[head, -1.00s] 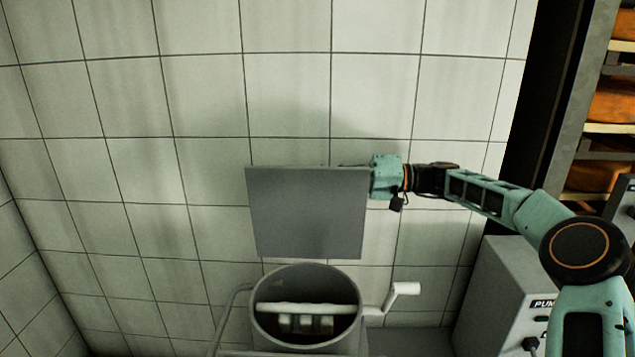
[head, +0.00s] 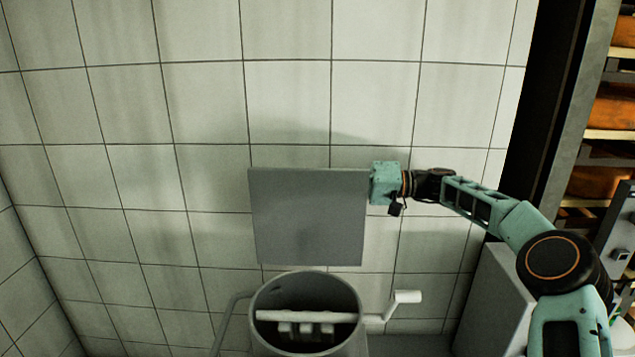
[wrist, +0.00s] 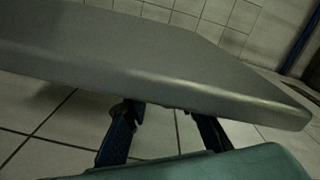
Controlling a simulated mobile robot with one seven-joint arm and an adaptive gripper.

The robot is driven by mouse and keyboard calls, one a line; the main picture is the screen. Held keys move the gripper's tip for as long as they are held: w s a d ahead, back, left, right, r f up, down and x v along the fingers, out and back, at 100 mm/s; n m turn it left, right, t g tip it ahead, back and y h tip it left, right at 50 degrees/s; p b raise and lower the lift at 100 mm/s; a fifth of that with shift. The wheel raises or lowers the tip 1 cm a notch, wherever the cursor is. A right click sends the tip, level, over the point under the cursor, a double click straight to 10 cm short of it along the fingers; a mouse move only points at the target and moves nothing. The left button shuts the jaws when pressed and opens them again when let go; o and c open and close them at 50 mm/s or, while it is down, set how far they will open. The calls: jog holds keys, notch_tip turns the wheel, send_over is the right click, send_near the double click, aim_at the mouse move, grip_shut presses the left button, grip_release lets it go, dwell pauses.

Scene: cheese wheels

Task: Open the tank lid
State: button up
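The tank lid (head: 308,216), a flat grey square panel, stands raised, nearly upright, behind the round grey tank (head: 350,338). The tank's mouth is uncovered and shows a white bar with several pale blocks inside. My gripper is at the lid's upper right edge in the head view, its fingers hidden behind the panel. In the wrist view the lid's thick edge (wrist: 150,82) crosses in front of my gripper (wrist: 163,115). The two dark fingers are spread apart, with their tips partly covered by the lid. I cannot tell whether they touch it.
A white-handled crank (head: 405,297) sticks out to the tank's right. A tiled wall (head: 110,110) stands close behind the lid. A grey box (head: 492,305) is at the lower right, partly behind my arm. A rack with orange cheese wheels (head: 612,110) stands at the far right.

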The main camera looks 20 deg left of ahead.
jog(key=shift+d+r, duration=0.1)
jog(key=shift+r, duration=0.05)
jog(key=v, duration=1.2)
jog(key=shift+d, duration=0.1)
